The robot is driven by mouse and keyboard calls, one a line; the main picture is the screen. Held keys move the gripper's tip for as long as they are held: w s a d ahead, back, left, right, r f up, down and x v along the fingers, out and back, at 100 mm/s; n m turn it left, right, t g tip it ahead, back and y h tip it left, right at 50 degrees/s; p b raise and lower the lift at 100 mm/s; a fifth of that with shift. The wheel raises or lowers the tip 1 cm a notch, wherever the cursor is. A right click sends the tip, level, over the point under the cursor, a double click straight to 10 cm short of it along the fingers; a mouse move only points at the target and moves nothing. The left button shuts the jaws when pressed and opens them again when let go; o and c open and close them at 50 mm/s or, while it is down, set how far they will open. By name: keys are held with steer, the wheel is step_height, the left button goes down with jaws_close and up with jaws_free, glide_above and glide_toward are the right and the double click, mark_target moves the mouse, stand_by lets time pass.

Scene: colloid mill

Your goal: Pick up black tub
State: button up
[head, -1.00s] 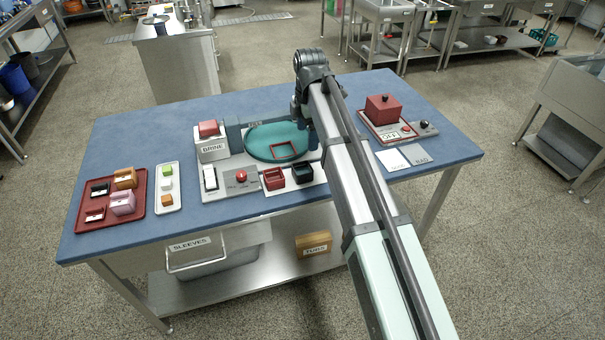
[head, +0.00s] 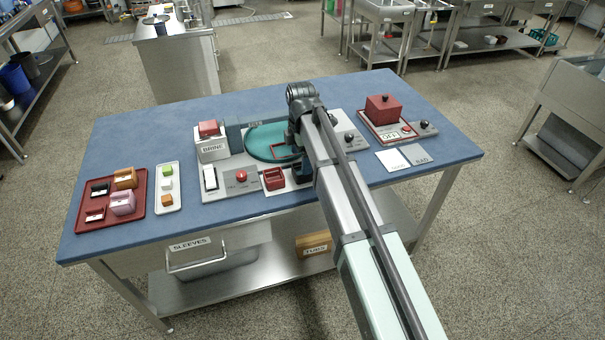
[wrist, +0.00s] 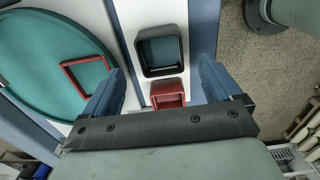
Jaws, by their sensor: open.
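The black tub (wrist: 160,52) is a square, open-topped box standing on a pale plate in the wrist view. In the head view my gripper and arm hide it. My gripper (wrist: 161,66) is open, with its blue fingers apart on the left and right of the tub. The jaws look empty, and I cannot tell how high the fingertips are above the plate. A red tub (wrist: 167,93) stands close beside the black one, partly hidden by my gripper's crossbar. The red tub also shows in the head view (head: 274,179), left of my gripper (head: 299,184).
A teal round dish (head: 262,136) with a red square frame (wrist: 84,75) lies beside the tubs. A red button (head: 241,176) and a BRINE box (head: 213,148) are left. A red block (head: 383,108) stands right.

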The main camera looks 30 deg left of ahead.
mark_target(299, 168)
steer(key=shift+s+a+f, duration=0.1)
steer(key=shift+s+f, duration=0.1)
steer(key=shift+f, duration=1.1)
steer(key=shift+s+a+f, duration=0.1)
steer(key=shift+s+f, duration=0.05)
steer(key=shift+f, duration=1.1)
steer(key=c, duration=1)
steer(key=shift+r, duration=0.15)
steer(key=shift+c, duration=0.3)
